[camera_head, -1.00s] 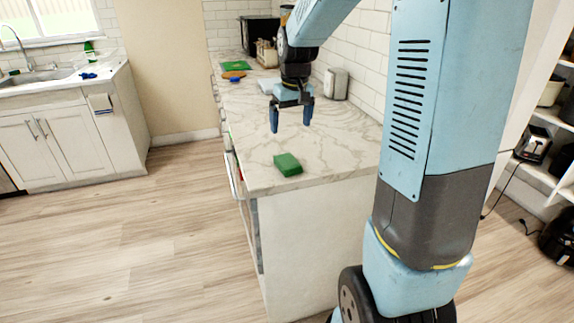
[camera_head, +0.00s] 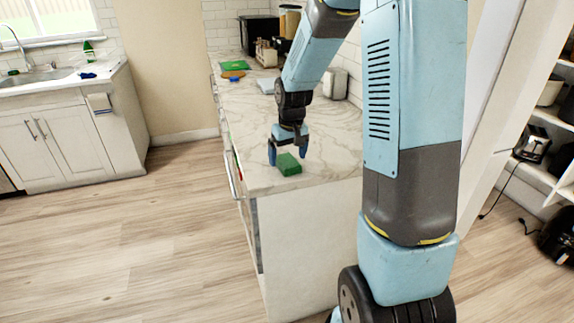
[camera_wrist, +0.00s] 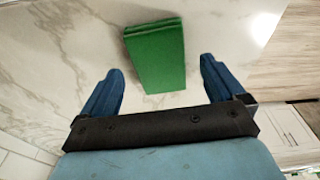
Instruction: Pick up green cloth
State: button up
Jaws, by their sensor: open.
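The green cloth (camera_head: 288,164) is a small folded block lying on the marble counter (camera_head: 325,138) near its front end. In the wrist view the cloth (camera_wrist: 155,55) lies ahead of my gripper and roughly between the lines of its two fingers. My gripper (camera_head: 287,158) has blue fingers spread apart and points down just above and behind the cloth. In the wrist view my gripper (camera_wrist: 159,82) is open and empty. I cannot tell the exact height of the fingertips above the counter.
A toaster (camera_head: 335,83) stands by the wall on the right of the counter. Farther back lie a green board (camera_head: 234,66), an orange item (camera_head: 233,74) and a pale flat item (camera_head: 266,85). The counter around the cloth is clear, with its front edge close by.

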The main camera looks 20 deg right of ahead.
jog(key=shift+w+f, duration=0.15)
jog(key=shift+f, duration=0.8)
jog(key=shift+c, duration=0.4)
jog(key=c, duration=1.2)
jog(key=shift+o, duration=0.2)
jog(key=shift+s+a+r, duration=0.1)
jog(key=shift+s+r, duration=0.05)
jog(key=shift+r, duration=0.8)
jog(key=shift+s+r, duration=0.1)
jog(key=shift+r, duration=0.85)
jog(key=s+a+r, duration=0.3)
jog(key=s+r, duration=0.6)
jog(key=s, duration=0.4)
